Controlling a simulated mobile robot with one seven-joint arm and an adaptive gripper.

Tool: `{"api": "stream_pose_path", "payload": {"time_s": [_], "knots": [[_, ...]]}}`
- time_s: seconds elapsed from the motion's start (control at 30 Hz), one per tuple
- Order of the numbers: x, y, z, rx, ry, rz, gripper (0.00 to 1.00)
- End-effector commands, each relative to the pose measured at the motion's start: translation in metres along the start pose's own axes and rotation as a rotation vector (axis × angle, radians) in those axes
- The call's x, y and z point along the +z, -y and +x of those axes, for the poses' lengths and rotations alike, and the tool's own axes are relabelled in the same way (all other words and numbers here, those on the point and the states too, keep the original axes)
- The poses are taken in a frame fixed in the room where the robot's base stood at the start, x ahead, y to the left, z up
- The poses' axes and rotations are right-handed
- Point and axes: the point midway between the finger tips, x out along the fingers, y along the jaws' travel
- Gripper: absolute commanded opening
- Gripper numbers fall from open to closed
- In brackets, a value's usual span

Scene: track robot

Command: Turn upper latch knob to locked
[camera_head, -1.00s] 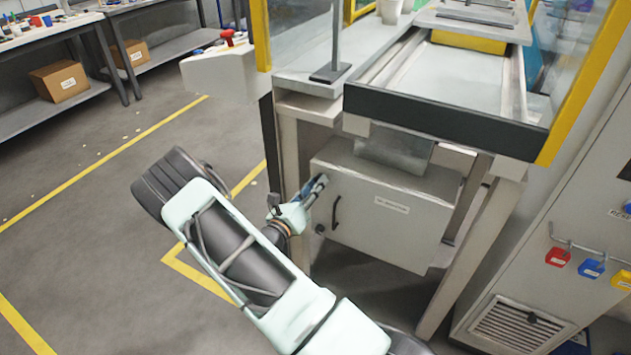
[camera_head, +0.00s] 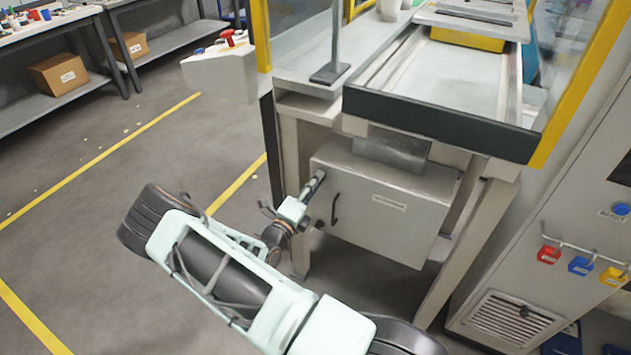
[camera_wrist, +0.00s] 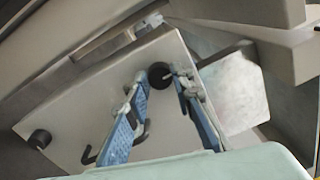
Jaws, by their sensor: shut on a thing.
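My gripper (camera_head: 317,181) is at the upper left corner of a grey cabinet door (camera_head: 395,222). In the wrist view its two blue fingers (camera_wrist: 160,84) reach toward the door, with the round black upper latch knob (camera_wrist: 159,75) between their tips. The gripper is shut on this knob. In the head view the fingers hide the knob, and I cannot read its latch position. A second, lower black knob (camera_wrist: 40,139) shows in the wrist view, clear of the fingers. A black door handle (camera_head: 335,209) lies between the two knobs, partly behind a finger in the wrist view.
The cabinet sits under a workbench with a dark front edge (camera_head: 440,125). A bench leg (camera_head: 293,180) stands just left of my gripper. A control cabinet with red, blue and yellow padlocks (camera_head: 580,265) is at the right. Open floor lies to the left.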

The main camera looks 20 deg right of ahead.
Motion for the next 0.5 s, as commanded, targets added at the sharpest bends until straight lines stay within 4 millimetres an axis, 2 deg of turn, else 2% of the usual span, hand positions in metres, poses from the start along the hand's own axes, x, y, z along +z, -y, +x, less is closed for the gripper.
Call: {"api": "stream_pose_path", "payload": {"time_s": [0.5], "knots": [[-0.0004,-0.0002,0.0000,0.000,0.001,-0.038,0.00]]}}
